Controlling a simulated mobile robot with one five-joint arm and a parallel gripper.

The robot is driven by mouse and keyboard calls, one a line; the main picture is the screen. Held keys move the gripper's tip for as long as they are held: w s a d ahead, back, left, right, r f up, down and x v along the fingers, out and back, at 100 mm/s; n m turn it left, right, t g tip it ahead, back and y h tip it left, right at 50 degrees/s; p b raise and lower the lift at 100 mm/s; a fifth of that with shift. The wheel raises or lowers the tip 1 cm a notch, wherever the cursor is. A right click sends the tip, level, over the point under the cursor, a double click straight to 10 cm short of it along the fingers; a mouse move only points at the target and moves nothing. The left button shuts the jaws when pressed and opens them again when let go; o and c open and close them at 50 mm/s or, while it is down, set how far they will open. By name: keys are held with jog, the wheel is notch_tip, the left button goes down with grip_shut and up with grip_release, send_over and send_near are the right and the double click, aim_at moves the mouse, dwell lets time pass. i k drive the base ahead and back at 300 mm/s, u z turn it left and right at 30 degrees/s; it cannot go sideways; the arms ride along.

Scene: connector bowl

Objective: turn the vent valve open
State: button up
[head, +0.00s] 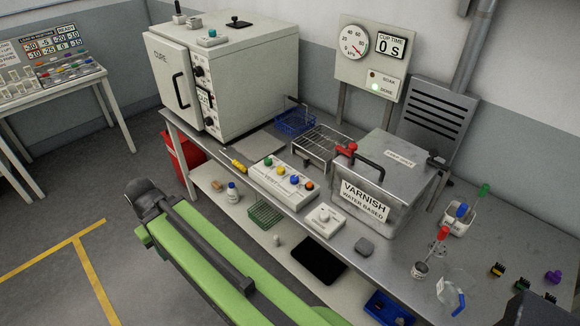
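A grey metal tank labelled "VARNISH WATER BASED" (408,212) stands on the steel bench with its lid down. A red handle (347,149), which looks like the vent valve, sits at the lid's left corner, beside the black lid handle (369,162). Its exact turn is too small to tell. The gauge (353,42) behind reads kPa, with a red needle pointing to the lower right. My green and black arm crosses the lower left, apart from the tank. My gripper's fingers do not show.
A white box with a knob (325,217) and a panel of coloured buttons (278,183) stand in front of the tank. A wire rack (318,145) and a large oven (222,75) are to its left. Cups, a beaker (455,290) and small connectors lie at right.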

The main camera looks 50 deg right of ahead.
aim_at(280, 170)
jog(key=z, duration=0.15)
jog(key=i, duration=1)
jog(key=u, duration=0.05)
